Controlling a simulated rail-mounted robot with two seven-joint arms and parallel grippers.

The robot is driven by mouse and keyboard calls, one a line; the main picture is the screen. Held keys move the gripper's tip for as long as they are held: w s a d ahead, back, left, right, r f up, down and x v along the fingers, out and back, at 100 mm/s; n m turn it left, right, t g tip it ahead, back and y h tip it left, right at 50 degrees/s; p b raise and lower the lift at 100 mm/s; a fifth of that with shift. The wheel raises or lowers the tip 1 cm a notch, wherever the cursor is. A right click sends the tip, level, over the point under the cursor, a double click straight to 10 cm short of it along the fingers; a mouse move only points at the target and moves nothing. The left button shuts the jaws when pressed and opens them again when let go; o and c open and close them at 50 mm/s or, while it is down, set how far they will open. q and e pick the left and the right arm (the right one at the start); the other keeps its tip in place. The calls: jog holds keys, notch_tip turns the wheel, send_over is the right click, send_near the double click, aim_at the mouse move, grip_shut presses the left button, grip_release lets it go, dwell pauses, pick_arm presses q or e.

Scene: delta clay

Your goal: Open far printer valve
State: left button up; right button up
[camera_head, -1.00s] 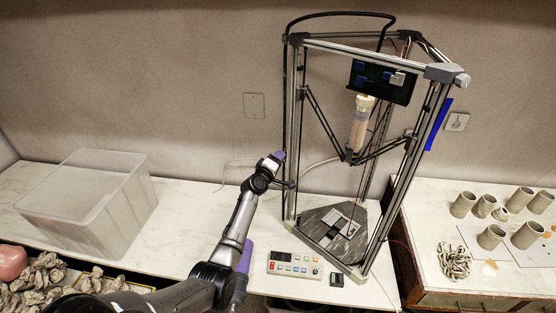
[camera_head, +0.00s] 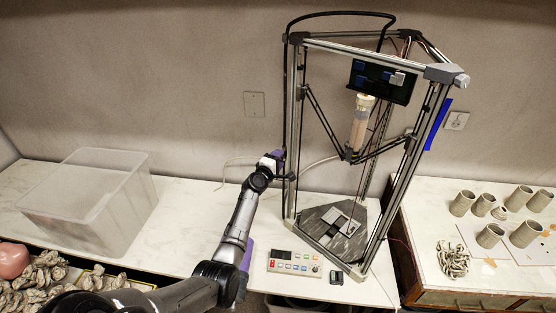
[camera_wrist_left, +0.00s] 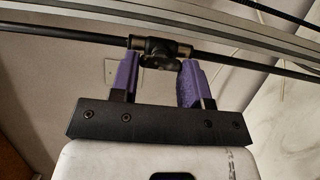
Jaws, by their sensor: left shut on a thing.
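The printer (camera_head: 296,120) is a tall three-post metal frame at the back of the table. A black air tube (camera_wrist_left: 90,37) runs along one of its posts and passes through a small black valve with metallic ends (camera_wrist_left: 160,47). My left gripper (camera_head: 279,154) is at the left post, at about mid height. In the left wrist view my left gripper's purple fingers (camera_wrist_left: 160,72) are on either side of the valve's black middle part, shut on it. In the head view the valve is too small and covered to make out. My right gripper is not in view.
A control box with coloured buttons (camera_head: 294,264) lies before the printer. A clear plastic bin (camera_head: 90,200) stands at left. Clay cylinders (camera_head: 490,237) stand on the right table. The white tabletop between the bin and my left arm is mostly clear.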

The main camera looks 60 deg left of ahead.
pick_arm(q)
jog(key=o, duration=0.9)
jog(key=shift+p+v, duration=0.75)
jog(key=shift+v, duration=6.15)
